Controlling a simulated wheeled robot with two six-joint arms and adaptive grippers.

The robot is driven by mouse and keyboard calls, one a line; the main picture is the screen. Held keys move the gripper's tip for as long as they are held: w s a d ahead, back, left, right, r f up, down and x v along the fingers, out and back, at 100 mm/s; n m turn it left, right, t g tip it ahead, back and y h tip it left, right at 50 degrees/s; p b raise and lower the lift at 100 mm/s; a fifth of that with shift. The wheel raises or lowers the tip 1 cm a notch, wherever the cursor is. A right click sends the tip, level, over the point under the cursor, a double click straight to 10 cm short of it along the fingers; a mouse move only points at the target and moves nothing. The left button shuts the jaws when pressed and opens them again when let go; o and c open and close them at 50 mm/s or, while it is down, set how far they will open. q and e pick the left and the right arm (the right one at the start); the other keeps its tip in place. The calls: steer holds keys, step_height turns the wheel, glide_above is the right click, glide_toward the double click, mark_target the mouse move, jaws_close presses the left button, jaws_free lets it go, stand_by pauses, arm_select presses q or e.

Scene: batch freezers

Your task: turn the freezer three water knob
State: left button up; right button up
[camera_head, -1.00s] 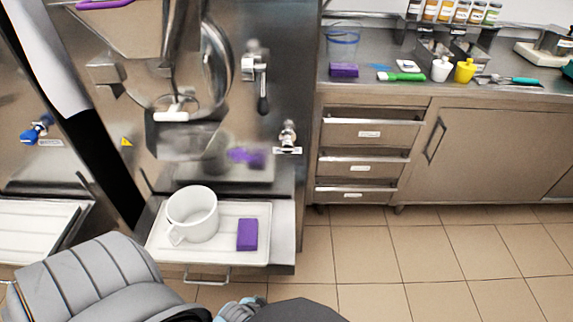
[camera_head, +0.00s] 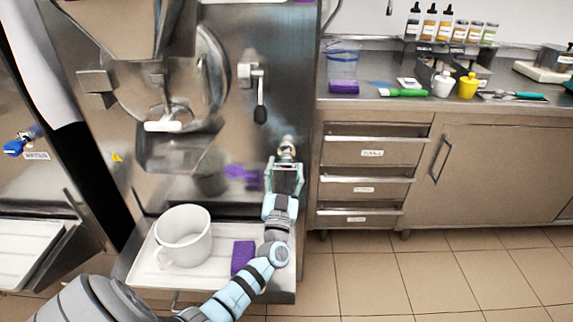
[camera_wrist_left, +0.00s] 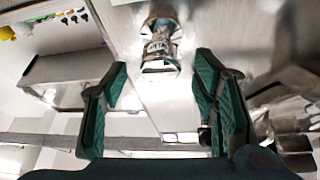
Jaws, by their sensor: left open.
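The metal water knob (camera_head: 287,146) sits on the steel front of the freezer, at its right side below a black-handled lever. My left gripper (camera_head: 285,166) is open, with its two fingers pointing up at the knob from just below. In the left wrist view the knob (camera_wrist_left: 160,38) shows ahead at the top middle, past the open green-padded fingertips (camera_wrist_left: 160,78). It does not appear to be between the pads; contact cannot be seen. A label sits by the knob. My right gripper is out of view.
A white tray (camera_head: 220,264) below holds a white pitcher (camera_head: 184,236) and a purple sponge (camera_head: 242,256), close to my left forearm. The black-handled lever (camera_head: 260,112) hangs above the knob. Another freezer with a blue knob (camera_head: 14,148) stands at the left. Drawers (camera_head: 366,165) stand right.

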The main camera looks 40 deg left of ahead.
mark_target(286, 164)
arm_select(q)
steer(key=x, duration=0.2)
steer(key=shift+w+a, duration=0.15)
steer(key=shift+w, duration=0.1)
steer(key=shift+w+a+r, duration=0.1)
steer(key=shift+w+r, duration=0.1)
steer(key=c, duration=1.2)
steer(key=shift+o, duration=0.2)
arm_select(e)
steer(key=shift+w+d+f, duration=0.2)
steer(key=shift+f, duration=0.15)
